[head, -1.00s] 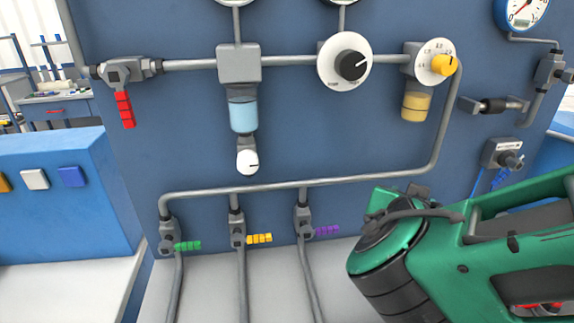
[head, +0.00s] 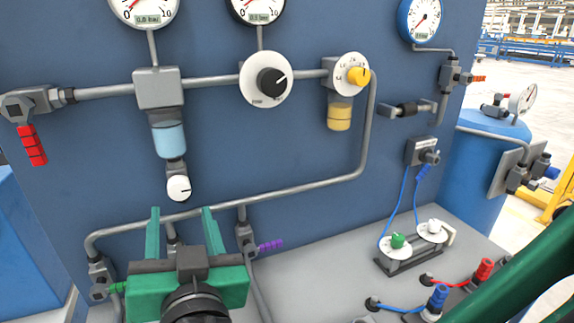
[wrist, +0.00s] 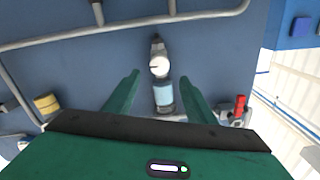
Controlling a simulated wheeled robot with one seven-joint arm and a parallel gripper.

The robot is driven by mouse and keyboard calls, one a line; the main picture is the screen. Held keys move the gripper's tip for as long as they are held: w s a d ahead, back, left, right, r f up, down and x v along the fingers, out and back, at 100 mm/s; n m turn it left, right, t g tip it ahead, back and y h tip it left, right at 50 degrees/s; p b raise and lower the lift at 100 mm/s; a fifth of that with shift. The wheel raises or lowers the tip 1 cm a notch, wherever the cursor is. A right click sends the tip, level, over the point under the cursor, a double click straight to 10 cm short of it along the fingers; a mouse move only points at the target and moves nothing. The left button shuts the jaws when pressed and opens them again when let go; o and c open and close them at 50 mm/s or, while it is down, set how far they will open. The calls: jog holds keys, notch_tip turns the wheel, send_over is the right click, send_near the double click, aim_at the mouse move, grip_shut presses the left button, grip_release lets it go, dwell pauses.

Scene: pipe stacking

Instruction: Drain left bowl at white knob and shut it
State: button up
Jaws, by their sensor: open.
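The left bowl (head: 168,138) is a light-blue clear cup hanging under a grey block (head: 158,88) on the pipe. The white knob (head: 178,188) is at its bottom end, with a short dark mark on its face. In the wrist view the white knob (wrist: 159,66) and the blue bowl (wrist: 163,95) appear upside down, seen between the fingers. My green gripper (head: 182,212) is open and empty, fingers pointing at the panel. In the head view its fingertips are just below the knob, one to each side; I see no contact. It also shows in the wrist view (wrist: 160,77).
A yellow bowl (head: 339,117) hangs further right, under a yellow knob (head: 358,76). A black knob (head: 271,82) sits between the bowls. A red-handled valve (head: 32,145) is at left. A grey pipe (head: 290,190) runs below the knob, behind my fingers.

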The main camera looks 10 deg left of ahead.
aim_at(179, 191)
jog(key=x, duration=0.9)
jog(key=shift+d, duration=0.1)
jog(key=c, duration=1)
